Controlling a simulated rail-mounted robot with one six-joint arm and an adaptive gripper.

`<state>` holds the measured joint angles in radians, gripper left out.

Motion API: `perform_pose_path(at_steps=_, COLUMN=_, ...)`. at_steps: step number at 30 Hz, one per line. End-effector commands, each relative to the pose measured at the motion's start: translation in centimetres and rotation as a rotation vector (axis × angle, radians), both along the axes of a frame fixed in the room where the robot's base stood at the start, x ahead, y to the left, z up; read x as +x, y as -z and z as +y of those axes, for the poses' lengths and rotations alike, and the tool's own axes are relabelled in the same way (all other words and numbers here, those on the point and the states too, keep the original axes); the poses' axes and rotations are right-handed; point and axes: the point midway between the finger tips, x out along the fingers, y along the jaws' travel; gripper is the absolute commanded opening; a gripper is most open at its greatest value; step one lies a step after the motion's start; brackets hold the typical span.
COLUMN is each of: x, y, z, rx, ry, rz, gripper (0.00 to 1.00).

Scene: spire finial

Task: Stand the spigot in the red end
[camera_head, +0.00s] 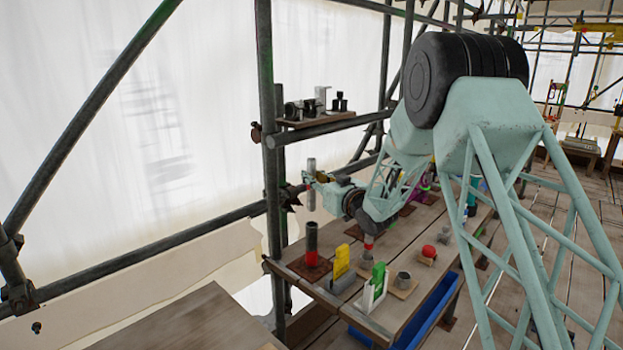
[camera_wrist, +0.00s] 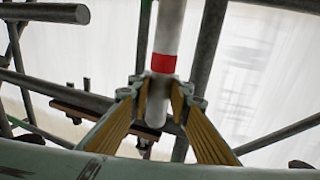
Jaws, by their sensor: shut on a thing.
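The spigot (camera_head: 311,199) is a pale grey tube, held upright in the head view. My gripper (camera_head: 313,178) is shut on it. In the wrist view the spigot (camera_wrist: 157,110) stands between the yellow-lined fingers of my gripper (camera_wrist: 161,88), with a red band just above the fingertips. A dark upright tube with a red lower end (camera_head: 311,258) stands on a brown plate at the left end of the plank bench. The spigot is above this tube and apart from it. I cannot see into the tube's top.
A scaffold post (camera_head: 269,130) rises close left of the gripper. A loaded shelf (camera_head: 318,120) is above.

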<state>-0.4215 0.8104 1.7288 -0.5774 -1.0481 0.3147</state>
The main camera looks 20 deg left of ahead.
Motion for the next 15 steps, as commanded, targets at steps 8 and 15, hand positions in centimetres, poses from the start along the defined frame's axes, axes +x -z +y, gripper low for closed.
perform_pose_path(at_steps=8, x=0.0, y=0.6, z=0.0, rx=0.000, ry=0.000, rz=-0.001, gripper=0.00)
perform_pose_path(at_steps=15, x=0.0, y=1.3, z=0.0, rx=0.000, ry=0.000, rz=-0.001, gripper=0.00)
